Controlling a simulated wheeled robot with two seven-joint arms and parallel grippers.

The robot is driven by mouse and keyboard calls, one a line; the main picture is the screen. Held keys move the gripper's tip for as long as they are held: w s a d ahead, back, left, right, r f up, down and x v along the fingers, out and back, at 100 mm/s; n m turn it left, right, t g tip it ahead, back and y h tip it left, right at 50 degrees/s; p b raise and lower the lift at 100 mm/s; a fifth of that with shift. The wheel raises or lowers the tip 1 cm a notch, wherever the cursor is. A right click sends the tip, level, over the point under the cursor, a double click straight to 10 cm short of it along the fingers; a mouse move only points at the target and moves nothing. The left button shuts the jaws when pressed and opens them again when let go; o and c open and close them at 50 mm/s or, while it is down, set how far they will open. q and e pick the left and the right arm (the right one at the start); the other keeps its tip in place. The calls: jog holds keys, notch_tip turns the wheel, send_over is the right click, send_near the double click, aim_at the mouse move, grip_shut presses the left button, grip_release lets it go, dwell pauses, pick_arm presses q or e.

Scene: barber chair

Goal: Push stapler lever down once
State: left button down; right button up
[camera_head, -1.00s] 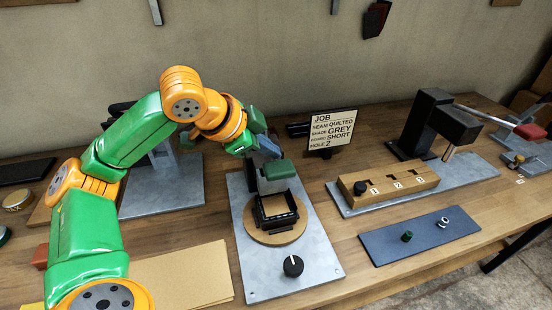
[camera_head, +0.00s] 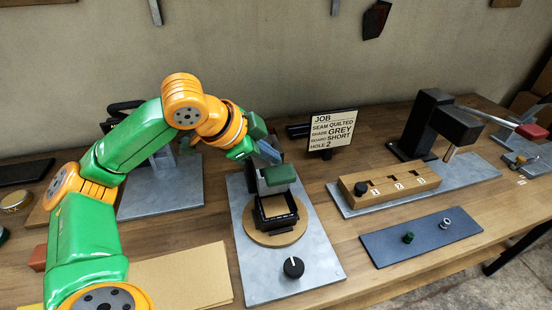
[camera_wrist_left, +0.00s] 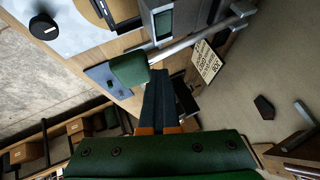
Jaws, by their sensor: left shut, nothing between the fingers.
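A device with a dark green pad (camera_head: 280,175) above a black square frame (camera_head: 276,212) stands on a grey plate (camera_head: 262,283) in mid table. I cannot be sure that this is the stapler lever. My left gripper (camera_head: 270,154) is shut and empty, just behind and left of the pad in the head view. In the left wrist view the pad (camera_wrist_left: 130,70) shows beside and beyond the dark fingertips (camera_wrist_left: 160,78); I cannot tell whether they touch. My right gripper is in no view.
A job sign (camera_head: 333,132) stands behind the plate to the right. A wooden block with numbered holes (camera_head: 410,184), a blue mat (camera_head: 385,247) and a black press (camera_head: 430,125) are to the right. Another grey stand (camera_head: 165,190) is at the left. A black knob (camera_head: 293,266) is in front.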

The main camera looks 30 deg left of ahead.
pick_arm(q)
jog(key=shift+d+f+b, duration=0.1)
jog(key=shift+f+b, duration=0.3)
jog(key=shift+f, duration=0.25)
dwell(0.4)
dwell(0.5)
jog(key=shift+w+a+r+p, duration=0.1)
jog(key=shift+r+p, duration=0.95)
jog(key=shift+p, duration=0.15)
jog(key=shift+w+a+r+p, duration=0.1)
jog(key=shift+r+p, duration=0.9)
jog(key=shift+p, duration=0.2)
jog(key=r+p, duration=0.1)
jog(key=p, duration=0.1)
jog(key=r+p, duration=0.1)
jog(key=r, duration=0.1)
jog(key=r+p, duration=0.2)
jog(key=shift+w+a+p, duration=0.2)
jog(key=shift+a+p, duration=0.1)
jog(key=shift+a, duration=0.05)
jog(key=shift+f, duration=0.1)
